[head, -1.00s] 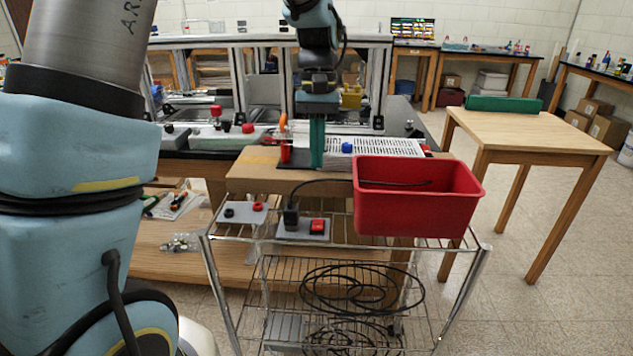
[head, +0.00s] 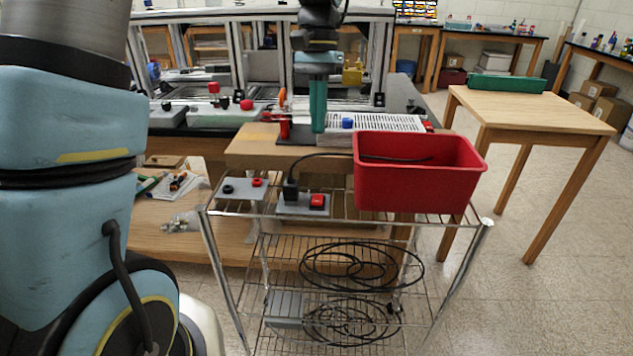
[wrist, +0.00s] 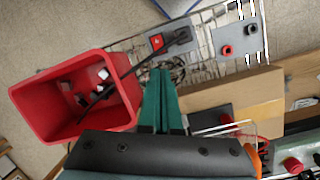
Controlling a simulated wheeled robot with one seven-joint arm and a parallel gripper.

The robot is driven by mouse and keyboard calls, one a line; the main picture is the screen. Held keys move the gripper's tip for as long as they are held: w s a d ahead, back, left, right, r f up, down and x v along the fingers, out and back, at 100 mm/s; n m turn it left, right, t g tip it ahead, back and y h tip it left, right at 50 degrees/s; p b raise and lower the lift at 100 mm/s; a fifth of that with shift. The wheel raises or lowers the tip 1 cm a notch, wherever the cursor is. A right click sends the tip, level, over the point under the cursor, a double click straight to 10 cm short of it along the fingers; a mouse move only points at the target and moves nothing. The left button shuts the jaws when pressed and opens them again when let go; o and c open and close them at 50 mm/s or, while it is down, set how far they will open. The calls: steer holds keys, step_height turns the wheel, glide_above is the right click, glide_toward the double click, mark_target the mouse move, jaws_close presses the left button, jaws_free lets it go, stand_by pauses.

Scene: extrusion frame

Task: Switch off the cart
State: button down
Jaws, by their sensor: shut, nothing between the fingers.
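The cart (head: 221,213) is a wire-shelf trolley. On its top shelf sits a grey plate (head: 290,208) with a red square switch (head: 317,201) and a black plug with a cable (head: 290,191). The switch also shows in the wrist view (wrist: 156,41), just beyond my fingertips. Whether it is on or off cannot be told. A second grey plate (head: 241,196) carries a black knob (head: 228,189) and a red knob (head: 257,182). My gripper (head: 318,130) has green fingers, shut and empty, above and apart from the switch; they also show in the wrist view (wrist: 160,72).
A red bin (head: 415,188) stands on the cart's right side, close to my fingers in the wrist view. Coiled black cables (head: 360,268) lie on the lower shelves. Behind is a workbench with a cardboard surface (head: 250,150) and a metal frame (head: 384,60). A wooden table (head: 545,110) stands right.

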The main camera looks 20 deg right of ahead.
mark_target(316, 202)
steer(key=m, duration=0.4)
steer(key=m+b, duration=0.1)
steer(key=m, duration=0.3)
steer(key=m+b, duration=0.1)
steer(key=m, duration=0.4)
steer(key=shift+s+a+r, duration=0.15)
steer(key=shift+s+r, duration=0.05)
steer(key=shift+s, duration=0.15)
steer(key=p+x, duration=0.1)
steer(key=x, duration=0.6)
steer(key=p+x, duration=0.1)
steer(key=x, duration=0.6)
steer(key=shift+s+a, duration=0.1)
steer(key=shift+s, duration=0.15)
